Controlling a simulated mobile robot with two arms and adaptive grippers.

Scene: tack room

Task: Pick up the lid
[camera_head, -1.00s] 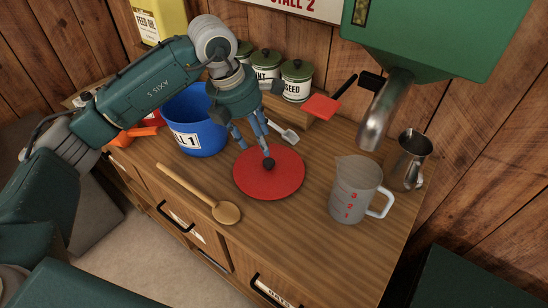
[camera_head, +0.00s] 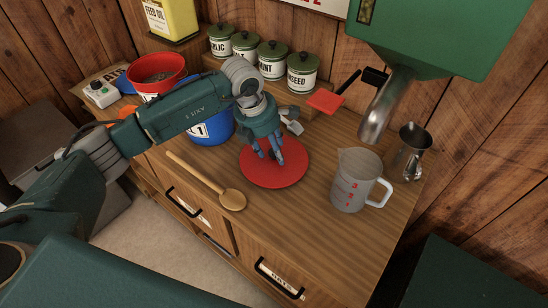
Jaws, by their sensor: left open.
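The lid (camera_head: 285,176) is a flat red disc with a dark round knob at its middle. It lies on the wooden counter in front of the blue bucket. My left gripper (camera_head: 268,157) points down over the lid, its blue-grey fingers open around the knob area. The fingers partly hide the knob, and I cannot tell whether they touch it. My right gripper does not show.
A blue bucket (camera_head: 212,130) stands behind my left arm. A wooden spoon (camera_head: 207,182) lies left of the lid. A clear measuring jug (camera_head: 352,181) and a metal jug (camera_head: 411,152) stand right. Several canisters (camera_head: 273,60) line the wall. The front right counter is clear.

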